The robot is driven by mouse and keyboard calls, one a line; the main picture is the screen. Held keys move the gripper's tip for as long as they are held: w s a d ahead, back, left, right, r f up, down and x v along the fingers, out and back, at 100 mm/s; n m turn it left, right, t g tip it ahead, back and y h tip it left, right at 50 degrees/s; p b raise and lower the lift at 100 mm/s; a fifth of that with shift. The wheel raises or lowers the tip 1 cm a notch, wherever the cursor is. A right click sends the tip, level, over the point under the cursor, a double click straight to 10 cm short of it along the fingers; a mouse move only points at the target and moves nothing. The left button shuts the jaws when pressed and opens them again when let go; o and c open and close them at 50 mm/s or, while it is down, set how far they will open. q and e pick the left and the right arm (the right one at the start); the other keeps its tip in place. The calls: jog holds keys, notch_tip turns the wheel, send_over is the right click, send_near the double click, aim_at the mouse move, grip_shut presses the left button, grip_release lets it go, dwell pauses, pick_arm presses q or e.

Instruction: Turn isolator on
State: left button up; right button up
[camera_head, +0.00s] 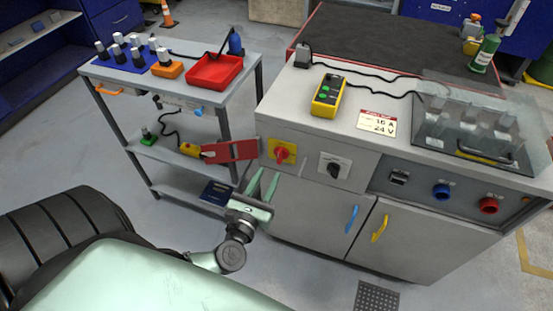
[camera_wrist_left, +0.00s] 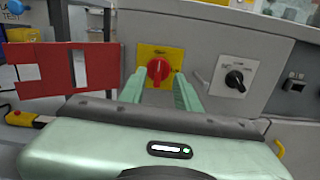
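The isolator (camera_head: 282,153) is a red rotary knob on a yellow plate on the grey cabinet's front. In the left wrist view the red knob (camera_wrist_left: 158,70) sits between and beyond my finger tips, with its pale mark roughly upright. A red hinged cover (camera_head: 230,150) stands swung out to the left of the plate. It also shows in the left wrist view (camera_wrist_left: 40,68). My left gripper (camera_head: 263,184) is open and empty, just below and in front of the knob, apparently not touching it. My right gripper is not in view.
A black rotary switch (camera_head: 334,167) on a pale plate sits right of the isolator. Cabinet doors with blue (camera_head: 352,218) and yellow (camera_head: 380,229) handles are below. A grey trolley (camera_head: 255,62) with a red tray (camera_head: 214,71) stands left. A yellow tester (camera_head: 328,95) lies on top.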

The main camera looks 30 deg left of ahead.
aim_at(278, 154)
pick_arm(q)
jog(key=p+x, duration=0.1)
jog(key=x, duration=0.6)
jog(key=shift+w+a+r, duration=0.1)
jog(key=shift+w+r, duration=0.05)
jog(key=shift+w, duration=0.2)
grip_shut()
